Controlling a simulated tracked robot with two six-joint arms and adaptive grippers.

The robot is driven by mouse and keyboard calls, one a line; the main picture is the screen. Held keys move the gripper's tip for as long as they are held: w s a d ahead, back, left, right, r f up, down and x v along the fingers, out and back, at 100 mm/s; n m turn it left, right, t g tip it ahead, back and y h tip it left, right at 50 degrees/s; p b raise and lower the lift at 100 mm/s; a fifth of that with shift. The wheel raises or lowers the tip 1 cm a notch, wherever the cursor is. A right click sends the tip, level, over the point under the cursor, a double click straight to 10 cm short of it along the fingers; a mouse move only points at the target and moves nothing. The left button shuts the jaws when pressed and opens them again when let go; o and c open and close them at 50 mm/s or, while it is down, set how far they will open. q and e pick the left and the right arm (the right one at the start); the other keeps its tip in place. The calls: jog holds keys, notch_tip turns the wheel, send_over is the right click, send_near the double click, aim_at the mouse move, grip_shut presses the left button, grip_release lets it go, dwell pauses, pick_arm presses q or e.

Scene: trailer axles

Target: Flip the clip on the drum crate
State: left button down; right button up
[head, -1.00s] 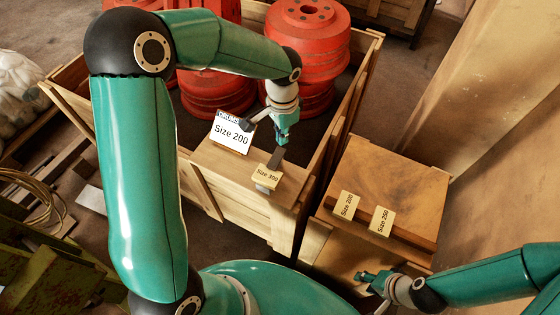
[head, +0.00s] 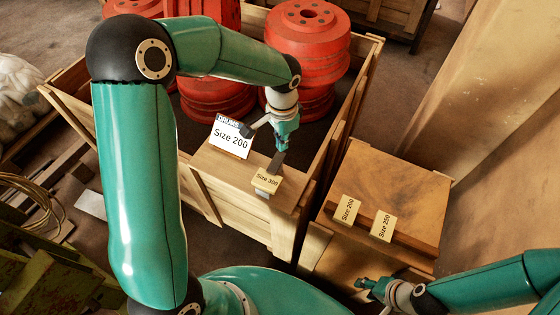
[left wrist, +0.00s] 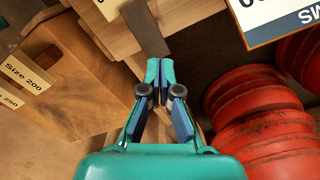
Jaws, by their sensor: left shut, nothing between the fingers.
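The drum crate (head: 231,196) is an open wooden crate holding red drums (head: 309,38). A dark flat clip (head: 276,162) sits on its near ledge, with a tan "Size 300" tag (head: 267,179) at its lower end. My left gripper (head: 280,148) points down at the clip's upper end, shut and empty. In the left wrist view the fingertips (left wrist: 160,66) are together at the end of the dark clip (left wrist: 144,27); I cannot tell whether they touch it. My right gripper (head: 366,284) is low at the right, away from the crate; its finger gap is unclear.
A white "Size 200" sign (head: 230,137) stands on the ledge just left of my left gripper. A lower wooden box (head: 389,184) with "Size 200" and "Size 250" tags stands right of the crate. A tan wall (head: 500,150) bounds the right side.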

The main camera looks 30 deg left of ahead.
pick_arm(q)
jog(key=shift+f+b, duration=1.15)
jog(key=shift+f, duration=0.25)
dwell(1.0)
jog(key=shift+r, duration=0.1)
jog(key=shift+r+p, duration=2.65)
jog(key=shift+r, duration=0.85)
